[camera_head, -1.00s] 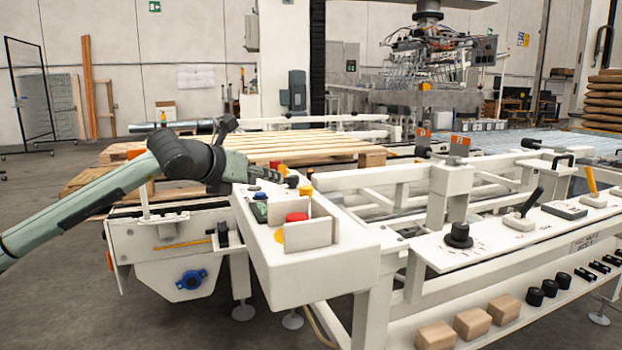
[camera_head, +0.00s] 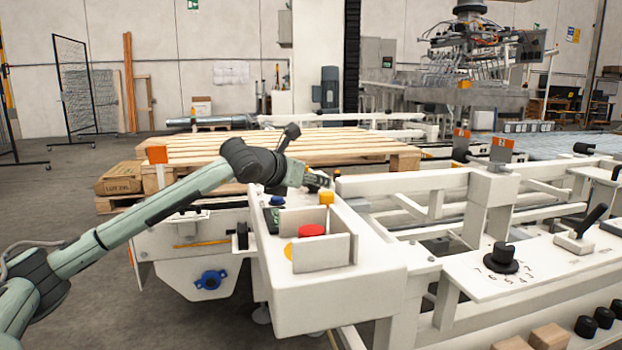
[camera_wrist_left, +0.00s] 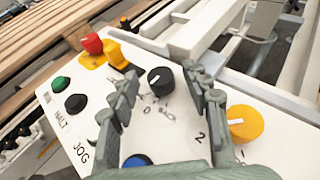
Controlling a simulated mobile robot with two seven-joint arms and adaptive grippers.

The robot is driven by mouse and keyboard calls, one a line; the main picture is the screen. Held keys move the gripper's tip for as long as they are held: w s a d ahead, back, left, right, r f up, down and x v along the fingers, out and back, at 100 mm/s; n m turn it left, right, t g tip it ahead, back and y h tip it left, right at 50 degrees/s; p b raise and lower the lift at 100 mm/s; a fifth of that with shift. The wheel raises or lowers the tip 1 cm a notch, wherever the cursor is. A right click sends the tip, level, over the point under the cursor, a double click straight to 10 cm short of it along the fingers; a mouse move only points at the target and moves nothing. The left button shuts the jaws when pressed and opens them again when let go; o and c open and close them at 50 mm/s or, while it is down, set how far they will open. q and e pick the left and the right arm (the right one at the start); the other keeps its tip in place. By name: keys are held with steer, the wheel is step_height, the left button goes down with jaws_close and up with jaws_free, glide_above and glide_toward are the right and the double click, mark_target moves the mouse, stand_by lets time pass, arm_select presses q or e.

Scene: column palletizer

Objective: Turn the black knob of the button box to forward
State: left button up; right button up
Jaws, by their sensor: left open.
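The white button box (camera_head: 330,296) stands in the middle of the head view. My left gripper (camera_head: 320,179) is over its far end and hides part of that end. In the left wrist view, the black knob (camera_wrist_left: 160,81) stands on the white panel with a white pointer mark on top. The labels "0" and "BACK" are printed beside it; I cannot tell for sure which label the mark faces. The open fingers of my left gripper (camera_wrist_left: 163,94) are on either side of the knob, apparently apart from it. My right gripper is not in view.
In the wrist view, a yellow knob (camera_wrist_left: 245,123), a blue button (camera_wrist_left: 137,160), a green button (camera_wrist_left: 60,84) and a red button (camera_wrist_left: 92,44) surround the black knob. In the head view, another black knob (camera_head: 503,256) sits on the right panel. Wooden pallets (camera_head: 300,146) lie behind.

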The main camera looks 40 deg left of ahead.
arm_select(q)
steer(key=shift+w, duration=0.15)
jaws_close()
